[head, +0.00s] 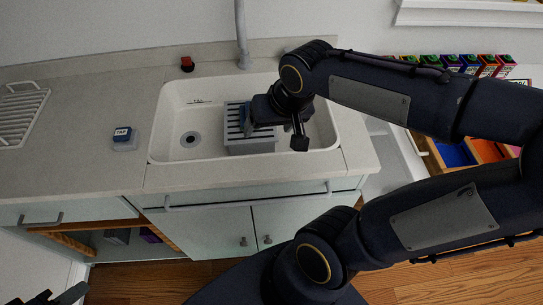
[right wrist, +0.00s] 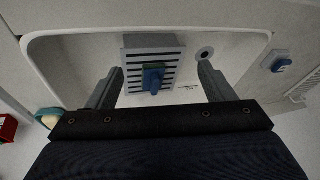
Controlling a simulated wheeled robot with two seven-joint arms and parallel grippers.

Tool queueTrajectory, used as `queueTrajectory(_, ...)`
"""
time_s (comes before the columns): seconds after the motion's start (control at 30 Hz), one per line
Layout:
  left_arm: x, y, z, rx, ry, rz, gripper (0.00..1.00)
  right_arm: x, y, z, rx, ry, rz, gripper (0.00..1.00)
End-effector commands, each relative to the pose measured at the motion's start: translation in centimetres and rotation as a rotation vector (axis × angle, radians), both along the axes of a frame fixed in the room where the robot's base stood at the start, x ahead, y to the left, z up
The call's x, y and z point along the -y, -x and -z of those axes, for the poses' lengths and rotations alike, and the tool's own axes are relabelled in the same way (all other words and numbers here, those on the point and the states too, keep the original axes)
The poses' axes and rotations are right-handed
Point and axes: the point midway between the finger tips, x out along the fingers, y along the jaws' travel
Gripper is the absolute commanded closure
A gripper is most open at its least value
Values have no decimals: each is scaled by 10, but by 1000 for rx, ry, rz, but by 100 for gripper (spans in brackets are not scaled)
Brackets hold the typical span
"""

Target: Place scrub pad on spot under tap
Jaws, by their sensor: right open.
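The scrub pad (right wrist: 153,79), blue on top with a green underside, lies on a grey slotted rack (right wrist: 170,41) in the sink; in the head view a bit of its blue (head: 243,113) shows beside my gripper. My right gripper (head: 271,133) is above the rack, open and empty. In the right wrist view its fingers (right wrist: 160,88) stand apart on both sides of the pad, not visibly touching it. The tap (head: 243,35) rises behind the sink. A small dark marking (head: 195,101) shows inside the sink's back. My left gripper (head: 55,297) is partly cut off at the lower left.
The white sink (head: 156,130) has its drain (head: 190,139) at left. A blue box labelled "TAP" (head: 124,134) and a white dish rack (head: 20,118) are on the left counter. A red item (head: 187,64) stands behind the sink. A teal-and-cream thing (right wrist: 48,118) sits near the sink corner.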

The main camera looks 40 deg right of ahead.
Motion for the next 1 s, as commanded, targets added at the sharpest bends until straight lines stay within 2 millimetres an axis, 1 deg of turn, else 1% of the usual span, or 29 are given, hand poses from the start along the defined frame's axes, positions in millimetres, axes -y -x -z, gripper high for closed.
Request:
queueTrajectory(0.03, 0, 0, 0, 0, 0, 0, 64, -8, 23, -2, 30, -34, -35, 24)
queueTrajectory(0.1, 0, 0, 0, 0, 0, 0, 64, -22, 48, -1, 66, -78, -96, 24)
queueTrajectory(0.2, 0, 0, 0, 0, 0, 0, 64, -40, 72, 2, 117, -124, -164, 24)
queueTrajectory(0.3, 0, 0, 0, 0, 0, 0, 64, -51, 85, 4, 152, -148, -208, 24)
queueTrajectory(0.43, 0, 0, 0, 0, 0, 0, 64, -56, 91, 5, 167, -159, -228, 24)
queueTrajectory(1.0, 0, 0, 0, 0, 0, 0, 64, -56, 90, 5, 166, -158, -228, 24)
